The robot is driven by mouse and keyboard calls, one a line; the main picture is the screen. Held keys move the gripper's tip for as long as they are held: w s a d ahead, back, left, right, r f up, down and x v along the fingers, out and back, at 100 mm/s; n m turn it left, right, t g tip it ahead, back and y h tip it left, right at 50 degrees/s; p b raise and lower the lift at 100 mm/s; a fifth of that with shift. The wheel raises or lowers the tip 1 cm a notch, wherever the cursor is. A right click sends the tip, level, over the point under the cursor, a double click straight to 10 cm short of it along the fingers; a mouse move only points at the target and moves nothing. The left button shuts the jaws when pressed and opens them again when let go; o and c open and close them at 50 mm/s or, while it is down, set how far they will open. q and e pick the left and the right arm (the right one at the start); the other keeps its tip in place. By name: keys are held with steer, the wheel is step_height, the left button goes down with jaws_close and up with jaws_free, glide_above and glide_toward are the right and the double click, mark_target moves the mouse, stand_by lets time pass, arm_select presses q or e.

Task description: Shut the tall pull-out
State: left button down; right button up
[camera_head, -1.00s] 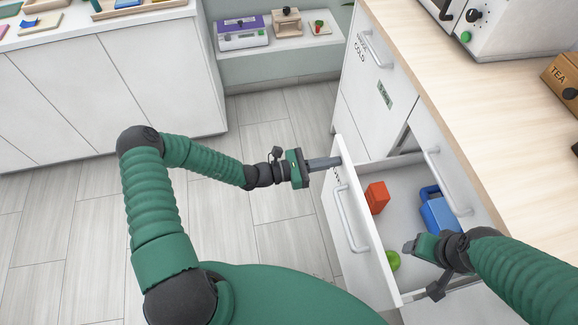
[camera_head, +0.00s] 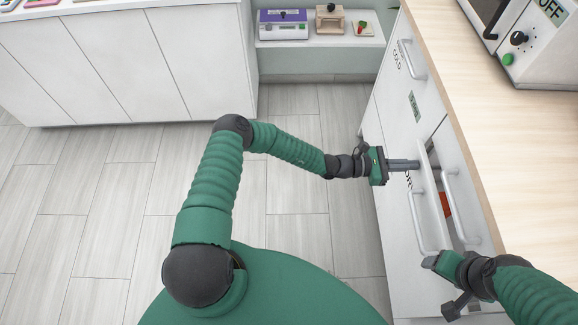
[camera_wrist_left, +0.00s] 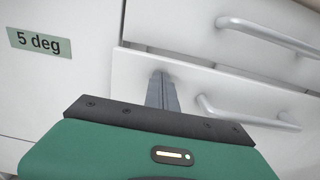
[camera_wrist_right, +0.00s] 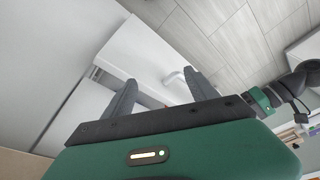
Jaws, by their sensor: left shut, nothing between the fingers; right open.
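The white pull-out (camera_head: 416,215) with a bar handle is slid out only a short way from the counter unit in the head view. Through its narrow gap an orange-red block (camera_head: 446,204) shows inside. My left gripper (camera_head: 417,165) is shut and empty, its tips against or very near the upper part of the front panel; the left wrist view shows the same panel (camera_wrist_left: 135,72) and handle (camera_wrist_left: 245,114). My right gripper (camera_head: 438,285) is open near the panel's near end. In the right wrist view its fingers (camera_wrist_right: 160,93) stand apart with a handle (camera_wrist_right: 178,82) beyond them.
A "5 deg" door (camera_wrist_left: 85,85) adjoins the pull-out. The wooden countertop (camera_head: 520,175) carries an oven-like appliance (camera_head: 530,45). White cabinets (camera_head: 110,70) stand at the left, and a shelf with small items (camera_head: 320,45) at the back. The tiled floor (camera_head: 110,200) is clear.

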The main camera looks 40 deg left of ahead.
mark_target(426, 164)
arm_select(q)
steer(key=x, duration=0.4)
steer(key=shift+w+d, duration=0.15)
steer(key=shift+d, duration=0.2)
steer(key=shift+w+r, duration=0.1)
steer(key=shift+r, duration=0.15)
arm_select(e)
steer(key=shift+s+a+f, duration=0.15)
steer(key=shift+a, duration=0.15)
arm_select(q)
steer(key=shift+r, duration=0.1)
